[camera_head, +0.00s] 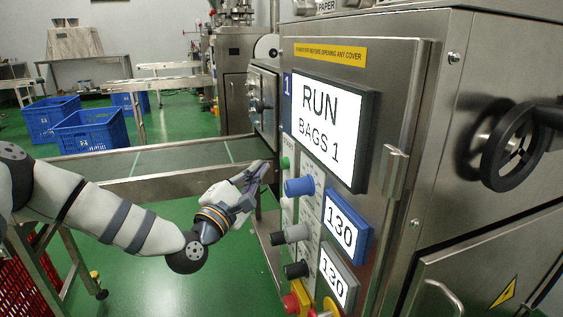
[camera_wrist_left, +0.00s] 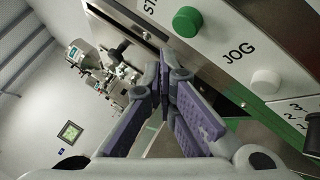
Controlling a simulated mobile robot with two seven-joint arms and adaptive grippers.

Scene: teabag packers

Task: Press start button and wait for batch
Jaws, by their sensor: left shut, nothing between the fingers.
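The packing machine's control panel has a green start button (camera_head: 285,163), partly labelled; it shows large in the left wrist view (camera_wrist_left: 187,21) beside the letters "ST". The screen (camera_head: 326,130) above the panel reads "RUN" and "BAGS 1". My left gripper (camera_head: 262,171) is shut and empty, just left of the green button in the head view. In the left wrist view its purple fingertips (camera_wrist_left: 168,66) meet below and left of the button, with a visible gap between them. My right gripper is not in view.
A pale JOG button (camera_wrist_left: 265,81) sits near the green one. The panel also carries a blue knob (camera_head: 299,187), dark knobs (camera_head: 296,270), a red knob (camera_head: 296,303) and two displays reading 130 (camera_head: 340,232). A conveyor (camera_head: 180,158) runs behind my arm. Blue crates (camera_head: 92,132) stand at the left.

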